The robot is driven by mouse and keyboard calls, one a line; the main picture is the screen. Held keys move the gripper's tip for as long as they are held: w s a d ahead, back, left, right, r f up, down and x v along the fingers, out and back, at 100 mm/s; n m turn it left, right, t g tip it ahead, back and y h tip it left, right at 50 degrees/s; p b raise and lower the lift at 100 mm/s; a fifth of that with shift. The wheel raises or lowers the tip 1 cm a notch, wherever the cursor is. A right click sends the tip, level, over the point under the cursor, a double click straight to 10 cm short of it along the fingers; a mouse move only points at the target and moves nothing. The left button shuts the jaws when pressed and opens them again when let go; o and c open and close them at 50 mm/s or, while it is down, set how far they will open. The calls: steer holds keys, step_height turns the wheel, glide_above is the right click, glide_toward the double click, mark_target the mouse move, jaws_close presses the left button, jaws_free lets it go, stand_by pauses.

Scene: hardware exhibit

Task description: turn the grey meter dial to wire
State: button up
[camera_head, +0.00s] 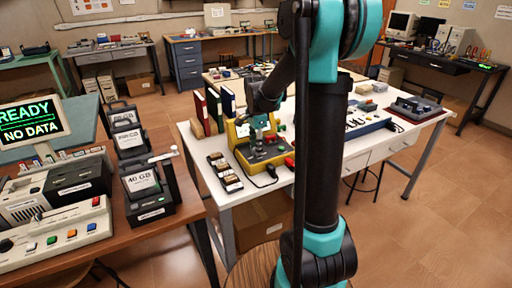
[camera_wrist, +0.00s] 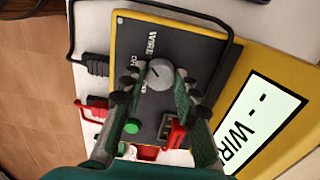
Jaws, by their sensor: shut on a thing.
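The yellow meter (camera_head: 243,136) stands on the white table in the head view, with my gripper (camera_head: 262,127) reaching down over its dark panel. The wrist view shows the meter's yellow casing (camera_wrist: 244,70) and the round grey dial (camera_wrist: 159,73). My gripper (camera_wrist: 158,82) has its two fingers on either side of the dial, closed on it. The label WIRE (camera_wrist: 151,42) is by the dial; other labels are partly covered by the fingers. The dial's exact pointing is unclear.
A green button (camera_wrist: 132,126) and a red part (camera_wrist: 174,133) lie near my fingers on the panel. Black (camera_wrist: 96,64) and red (camera_wrist: 94,104) plugs stand at the meter's edge. Binders (camera_head: 212,108) stand behind the meter, and a strip of small items (camera_head: 224,172) lies left.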

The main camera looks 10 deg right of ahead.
stand_by(0.4)
steer(key=o, duration=1.2)
steer(key=shift+c, duration=0.2)
step_height(320, 180, up, 12)
steer(key=shift+s, duration=0.1)
steer(key=s+d+f+n+t, duration=0.2)
steer(key=s+f+n, duration=0.5)
steer(key=s, duration=0.4)
steer(key=s+d+f+n+t, duration=0.2)
steer(key=s+f+n, duration=0.5)
steer(key=s+f, duration=0.3)
steer(key=shift+s+f, duration=0.3)
steer(key=shift+s, duration=0.3)
